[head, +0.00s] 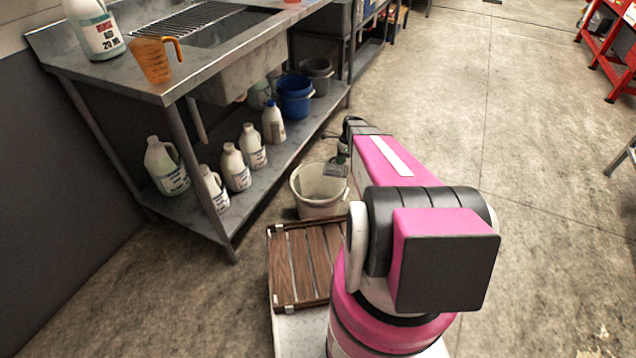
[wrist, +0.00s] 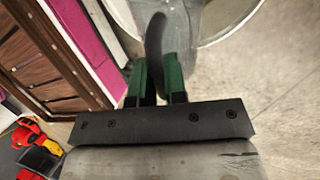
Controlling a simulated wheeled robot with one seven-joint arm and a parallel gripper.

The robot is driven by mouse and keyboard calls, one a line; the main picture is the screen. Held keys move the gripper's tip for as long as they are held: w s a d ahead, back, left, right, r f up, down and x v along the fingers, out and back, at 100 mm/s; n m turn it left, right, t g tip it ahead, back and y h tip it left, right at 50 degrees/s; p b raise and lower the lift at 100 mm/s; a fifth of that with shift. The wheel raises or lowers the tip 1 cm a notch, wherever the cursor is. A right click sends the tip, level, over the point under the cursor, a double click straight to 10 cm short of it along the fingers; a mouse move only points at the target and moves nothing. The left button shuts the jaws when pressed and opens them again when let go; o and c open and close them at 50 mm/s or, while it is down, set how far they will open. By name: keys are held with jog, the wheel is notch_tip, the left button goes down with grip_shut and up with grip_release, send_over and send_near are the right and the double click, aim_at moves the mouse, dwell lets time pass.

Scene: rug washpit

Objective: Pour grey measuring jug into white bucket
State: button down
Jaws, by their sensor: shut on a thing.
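The white bucket (head: 312,205) stands upright on the floor in the head view, just beyond a slatted wooden board. Its pale rim (wrist: 244,22) curves across the top of the wrist view. My gripper (wrist: 157,80) has green fingers shut on the dark handle of the grey measuring jug (wrist: 184,30). The jug looks translucent grey and overlaps the bucket's opening in the wrist view. In the head view the jug (head: 336,169) shows small at the bucket's upper right, partly hidden by my arm. Its contents and exact tilt cannot be told.
A steel sink bench (head: 110,78) on the left holds an orange jug (head: 153,60) and a large bottle (head: 95,30). Its lower shelf carries several white bottles and a blue bucket (head: 295,97). A slatted wooden board (head: 300,262) lies before the white bucket.

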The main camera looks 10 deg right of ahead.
jog(key=shift+w+a+f+h+p, duration=0.1)
jog(key=shift+w+a+h+p, duration=0.1)
jog(key=shift+a+h+p, duration=0.3)
jog(key=shift+w+a+r, duration=0.1)
jog(key=shift+a+r, duration=0.05)
jog(key=shift+r, duration=0.1)
dwell(0.6)
jog(key=shift+w+a+r+g+h, duration=0.15)
jog(key=shift+a+r+g+h, duration=0.25)
jog(key=shift+h, duration=0.4)
jog(key=shift+a, duration=0.3)
